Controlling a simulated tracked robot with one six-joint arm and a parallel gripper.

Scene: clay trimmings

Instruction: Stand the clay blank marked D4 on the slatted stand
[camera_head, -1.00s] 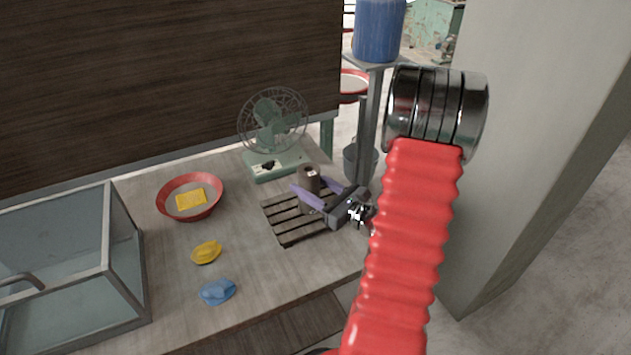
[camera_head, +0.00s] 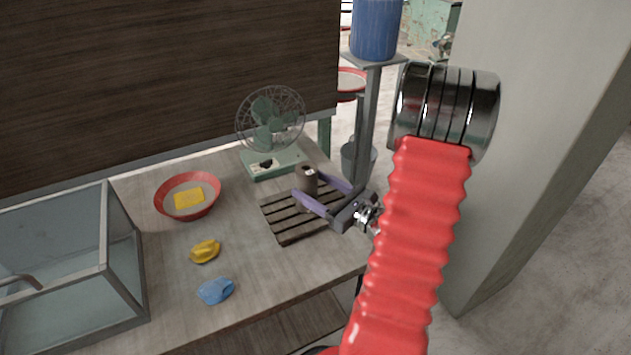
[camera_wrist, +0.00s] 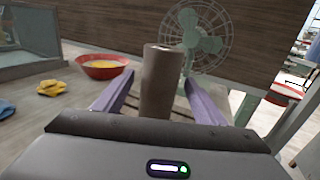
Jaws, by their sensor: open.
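A dark brown cylindrical clay blank (camera_head: 306,181) stands upright on the slatted stand (camera_head: 285,235) on the table. In the wrist view the blank (camera_wrist: 160,82) rises between the two purple fingers, with clear gaps on both sides. No D4 mark can be read on it in either view. My gripper (camera_head: 322,190) is open around the blank, reaching in from the right. In the wrist view the gripper body hides the foot of the blank and most of the stand.
A green fan (camera_head: 270,130) stands just behind the stand. A red bowl with a yellow sponge (camera_head: 188,197), a yellow cloth (camera_head: 205,251) and a blue cloth (camera_head: 215,290) lie to the left, beside a glass tank (camera_head: 122,260). A post stands at the right.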

